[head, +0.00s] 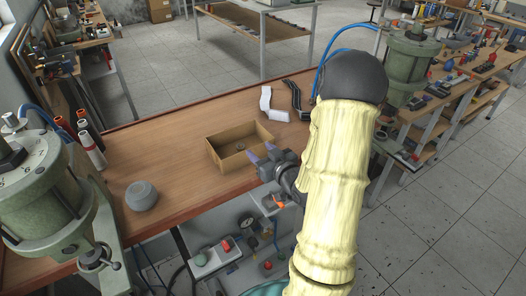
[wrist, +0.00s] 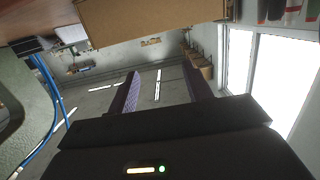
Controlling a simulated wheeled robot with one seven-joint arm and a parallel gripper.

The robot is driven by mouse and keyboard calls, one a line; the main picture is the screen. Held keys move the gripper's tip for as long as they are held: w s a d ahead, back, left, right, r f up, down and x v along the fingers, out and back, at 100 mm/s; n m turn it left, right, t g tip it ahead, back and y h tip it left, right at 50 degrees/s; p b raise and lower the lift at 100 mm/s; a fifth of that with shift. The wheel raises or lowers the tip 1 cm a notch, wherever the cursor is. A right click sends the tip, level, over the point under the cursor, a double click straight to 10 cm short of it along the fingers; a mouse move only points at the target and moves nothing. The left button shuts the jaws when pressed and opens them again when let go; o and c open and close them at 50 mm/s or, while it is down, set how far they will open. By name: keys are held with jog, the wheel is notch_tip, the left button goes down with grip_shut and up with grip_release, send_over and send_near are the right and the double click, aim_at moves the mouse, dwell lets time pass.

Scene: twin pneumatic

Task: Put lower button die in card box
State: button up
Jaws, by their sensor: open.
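The open card box (head: 238,161) stands on the wooden table. A small dark round piece (head: 240,147) lies inside it on the bottom; it may be the button die, but it is too small to be sure. My gripper (head: 262,152) is open at the right front side of the box, with its purple fingertips close to the wall. I cannot tell whether they touch it. In the wrist view the box (wrist: 150,20) fills the top edge, and nothing is between the fingers of my gripper (wrist: 160,68).
A green press (head: 50,195) stands at the left, with a grey round pot (head: 141,195) beside it. A white part (head: 266,104) and a black bracket (head: 297,98) lie behind the box. A second green press (head: 408,68) stands at the right.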

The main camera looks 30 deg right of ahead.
jog(key=a+g, duration=0.1)
jog(key=a+f+g, duration=0.1)
jog(key=a+g, duration=0.1)
jog(key=shift+w+a+f+n, duration=0.15)
jog(key=shift+a+f+n, duration=0.1)
jog(key=shift+f+n, duration=0.05)
jog(key=s+a+m+g, duration=0.1)
jog(key=s+a+g, duration=0.9)
jog(key=s+a, duration=0.3)
jog(key=s, duration=0.2)
jog(key=shift+s+a+r+g+h, duration=0.3)
jog(key=shift+r, duration=0.05)
jog(key=p+v, duration=0.2)
jog(key=w+p+v, duration=0.1)
jog(key=p+v, duration=0.2)
jog(key=shift+r, duration=0.3)
